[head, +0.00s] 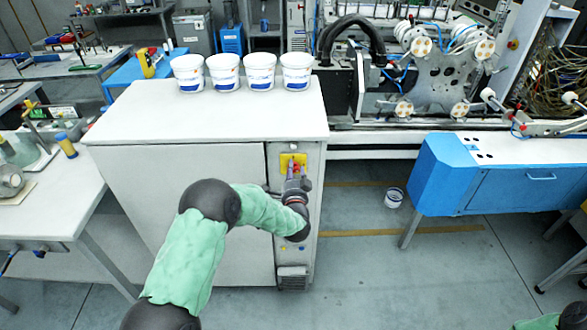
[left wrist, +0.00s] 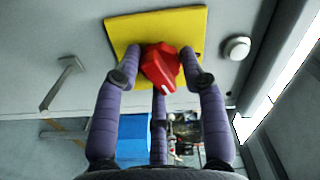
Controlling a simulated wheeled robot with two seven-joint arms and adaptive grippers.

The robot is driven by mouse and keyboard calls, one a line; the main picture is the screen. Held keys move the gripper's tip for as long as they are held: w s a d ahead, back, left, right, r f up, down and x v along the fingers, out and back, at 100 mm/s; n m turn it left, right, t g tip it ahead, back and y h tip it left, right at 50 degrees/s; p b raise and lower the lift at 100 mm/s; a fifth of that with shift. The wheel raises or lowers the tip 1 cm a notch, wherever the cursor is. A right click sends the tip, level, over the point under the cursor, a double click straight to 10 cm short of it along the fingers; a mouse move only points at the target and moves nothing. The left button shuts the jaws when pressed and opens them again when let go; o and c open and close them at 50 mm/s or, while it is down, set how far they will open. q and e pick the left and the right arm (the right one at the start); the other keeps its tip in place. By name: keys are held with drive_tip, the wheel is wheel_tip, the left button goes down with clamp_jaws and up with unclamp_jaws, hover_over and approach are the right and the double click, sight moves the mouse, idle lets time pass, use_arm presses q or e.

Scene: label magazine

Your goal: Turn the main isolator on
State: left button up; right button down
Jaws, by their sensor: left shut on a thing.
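The main isolator is a red rotary knob (left wrist: 160,66) on a square yellow plate (left wrist: 185,25) in the left wrist view. A small white mark shows on the knob's lower edge. In the head view the yellow plate (head: 286,158) sits high on the narrow grey panel of the white cabinet, with the knob mostly hidden by my gripper. My left gripper (head: 296,174) reaches it from the front. In the left wrist view its purple fingers (left wrist: 160,78) are closed on the knob from both sides, with a third finger below. My right gripper is out of view.
A round pale button (left wrist: 236,48) and a grey handle (left wrist: 62,82) are on the panel near the plate. Several white tubs (head: 225,72) stand on the cabinet top (head: 200,115).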

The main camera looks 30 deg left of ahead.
use_arm(q)
drive_tip(key=shift+w+r+m+p, duration=0.15)
drive_tip(key=shift+r+m+p, duration=0.2)
drive_tip(key=shift+m, duration=0.65)
drive_tip(key=shift+w+r+m+p, duration=0.15)
drive_tip(key=shift+m+p, duration=0.25)
drive_tip(key=shift+m, duration=0.6)
drive_tip(key=o, duration=1.1)
drive_tip(key=shift+d+f, duration=0.1)
drive_tip(key=shift+o, duration=0.2)
drive_tip(key=shift+d+f, duration=0.1)
drive_tip(key=shift+f, duration=0.05)
drive_tip(key=shift+s+f, duration=0.15)
drive_tip(key=shift+s+d, duration=0.1)
drive_tip(key=shift+s, duration=0.05)
drive_tip(key=v, duration=1.1)
drive_tip(key=shift+s, duration=0.2)
